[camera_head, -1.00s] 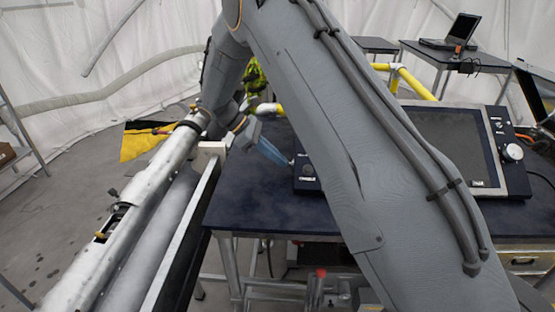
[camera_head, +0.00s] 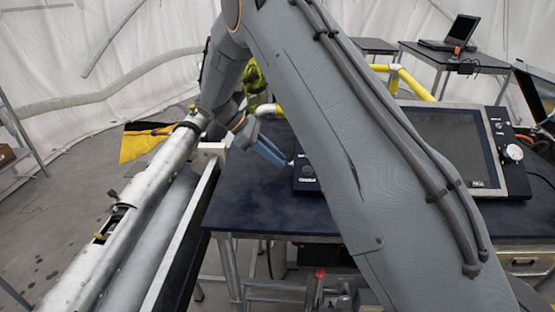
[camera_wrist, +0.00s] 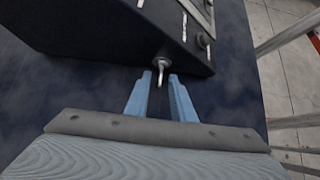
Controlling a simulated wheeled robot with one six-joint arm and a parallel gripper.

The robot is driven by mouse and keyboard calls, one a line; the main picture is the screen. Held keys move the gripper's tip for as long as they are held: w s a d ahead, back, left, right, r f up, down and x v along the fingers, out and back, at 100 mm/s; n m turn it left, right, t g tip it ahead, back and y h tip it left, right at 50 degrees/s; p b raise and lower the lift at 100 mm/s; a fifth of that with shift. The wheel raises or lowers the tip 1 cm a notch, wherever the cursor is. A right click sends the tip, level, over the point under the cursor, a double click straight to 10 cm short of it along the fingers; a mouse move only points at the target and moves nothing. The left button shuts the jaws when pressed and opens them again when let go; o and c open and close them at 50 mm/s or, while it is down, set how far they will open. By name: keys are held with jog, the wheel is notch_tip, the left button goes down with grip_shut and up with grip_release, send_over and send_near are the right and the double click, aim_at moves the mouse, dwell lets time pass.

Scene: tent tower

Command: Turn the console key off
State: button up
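The console (camera_head: 443,150) stands on a dark table and is partly hidden behind my arm in the head view. In the wrist view its dark side panel (camera_wrist: 110,35) fills the top. A small metal key (camera_wrist: 161,68) sticks out of the console's edge there. My gripper (camera_wrist: 160,78) has two blue fingers, open, with the key's end between or just ahead of the tips. No contact can be made out. In the head view my gripper (camera_head: 275,155) is just left of the console's left part (camera_head: 307,172), which carries a knob.
The dark tabletop (camera_head: 260,200) is clear in front of the console. A long metal tube (camera_head: 130,210) and a rail run along the left. A yellow pipe frame (camera_head: 415,85) and a laptop (camera_head: 455,35) on another table are behind.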

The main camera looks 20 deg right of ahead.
jog(key=b+v, duration=0.2)
jog(key=v, duration=0.5)
jog(key=shift+b, duration=0.35)
jog(key=shift+a+r, duration=0.1)
jog(key=shift+a, duration=0.05)
